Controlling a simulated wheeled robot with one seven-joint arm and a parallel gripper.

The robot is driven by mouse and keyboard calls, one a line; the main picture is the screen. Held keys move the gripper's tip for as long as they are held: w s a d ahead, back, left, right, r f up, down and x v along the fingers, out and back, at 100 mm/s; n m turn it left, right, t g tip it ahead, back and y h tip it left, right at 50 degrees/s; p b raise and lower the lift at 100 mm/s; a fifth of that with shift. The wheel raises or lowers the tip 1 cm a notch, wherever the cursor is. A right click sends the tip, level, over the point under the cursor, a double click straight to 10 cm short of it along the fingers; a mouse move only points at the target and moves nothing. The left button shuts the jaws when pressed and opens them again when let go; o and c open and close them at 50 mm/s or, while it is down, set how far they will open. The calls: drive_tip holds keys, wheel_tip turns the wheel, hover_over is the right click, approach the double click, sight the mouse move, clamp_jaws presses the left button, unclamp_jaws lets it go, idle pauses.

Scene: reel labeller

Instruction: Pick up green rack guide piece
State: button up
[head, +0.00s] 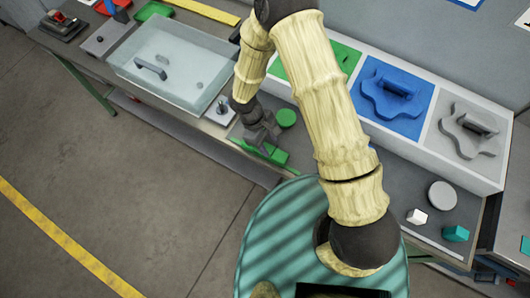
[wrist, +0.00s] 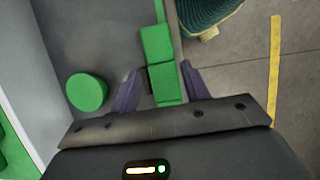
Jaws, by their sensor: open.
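A long green block (head: 277,156), which appears to be the rack guide piece, lies at the front edge of the grey bench. In the wrist view the green block (wrist: 158,50) shows as stepped segments, with a dark gap or shadow beside its middle. My gripper (head: 264,143) is just over it in the head view and hides part of it. In the wrist view my gripper (wrist: 161,76) is open, one finger on each side of the block. I cannot tell whether the fingers touch it or how high they are above the bench.
A green disc (head: 286,117) stands close behind the block; it also shows in the wrist view (wrist: 87,92). A white tray with blue (head: 397,118) and grey shapes runs along the back. A clear bin (head: 175,65) is at left. Right of the disc lie a grey disc (head: 442,195) and small blocks.

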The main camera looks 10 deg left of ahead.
sight(274, 153)
drive_tip(key=shift+d+f, duration=0.2)
drive_tip(key=shift+f, duration=0.2)
drive_tip(key=b+x, duration=0.3)
drive_tip(key=x, duration=0.2)
drive_tip(key=shift+f+b, duration=0.2)
drive_tip(key=shift+b, duration=0.15)
drive_tip(key=shift+r, duration=0.1)
drive_tip(key=shift+c, duration=0.5)
drive_tip(key=c, duration=0.8)
drive_tip(key=shift+o, duration=0.2)
wheel_tip(274, 153, up, 10)
drive_tip(key=shift+b, duration=0.8)
